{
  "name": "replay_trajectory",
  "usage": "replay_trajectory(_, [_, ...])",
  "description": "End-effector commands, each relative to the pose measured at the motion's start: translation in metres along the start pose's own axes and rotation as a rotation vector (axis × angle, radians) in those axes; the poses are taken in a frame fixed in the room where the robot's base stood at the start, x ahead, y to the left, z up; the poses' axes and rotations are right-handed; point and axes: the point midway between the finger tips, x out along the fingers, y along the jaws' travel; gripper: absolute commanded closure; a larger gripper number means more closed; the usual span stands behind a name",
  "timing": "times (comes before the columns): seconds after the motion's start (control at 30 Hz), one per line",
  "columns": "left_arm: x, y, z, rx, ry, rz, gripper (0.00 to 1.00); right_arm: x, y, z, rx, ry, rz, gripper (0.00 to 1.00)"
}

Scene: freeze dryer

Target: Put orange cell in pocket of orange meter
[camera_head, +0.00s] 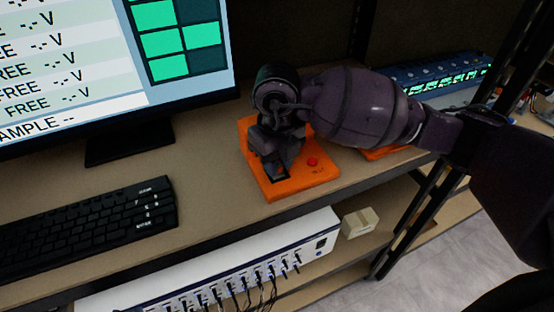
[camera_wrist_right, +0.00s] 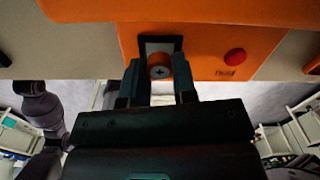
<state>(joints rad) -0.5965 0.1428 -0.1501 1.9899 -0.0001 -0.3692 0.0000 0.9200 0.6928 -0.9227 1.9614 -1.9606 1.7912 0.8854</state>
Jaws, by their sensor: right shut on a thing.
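The orange meter (camera_head: 325,179) lies on the bench, with a red button and a dark-framed pocket near its front edge. In the right wrist view the meter (camera_wrist_right: 205,45) fills the top, with its pocket (camera_wrist_right: 160,42) in the middle. My right gripper (camera_head: 279,163) is over the pocket. In the wrist view my right gripper (camera_wrist_right: 158,88) is shut on the orange cell (camera_wrist_right: 159,72), whose round end with a plus mark faces the camera. The cell overlaps the pocket's edge; I cannot tell how deep it sits. My left gripper is not in view.
A monitor (camera_head: 110,60) and a black keyboard (camera_head: 90,222) stand to the left. Another orange device (camera_head: 385,153) is partly hidden behind my right arm. A blue rack (camera_head: 440,75) stands at the back right. A white cabled unit (camera_head: 230,265) and a small beige box (camera_head: 360,222) are below.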

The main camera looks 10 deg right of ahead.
Motion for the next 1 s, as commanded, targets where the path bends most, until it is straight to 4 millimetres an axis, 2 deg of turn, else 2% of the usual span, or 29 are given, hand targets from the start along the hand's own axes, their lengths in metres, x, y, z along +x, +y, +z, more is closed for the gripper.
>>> replay_trajectory(0.4, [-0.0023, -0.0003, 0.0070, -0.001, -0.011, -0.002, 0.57, 0.0000, -0.0001, 0.0000, 0.000, 0.000, 0.000, 0.96])
replay_trajectory(1.0, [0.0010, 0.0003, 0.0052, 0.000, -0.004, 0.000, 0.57, 0.0000, -0.0002, 0.0001, 0.000, 0.000, 0.000, 0.96])
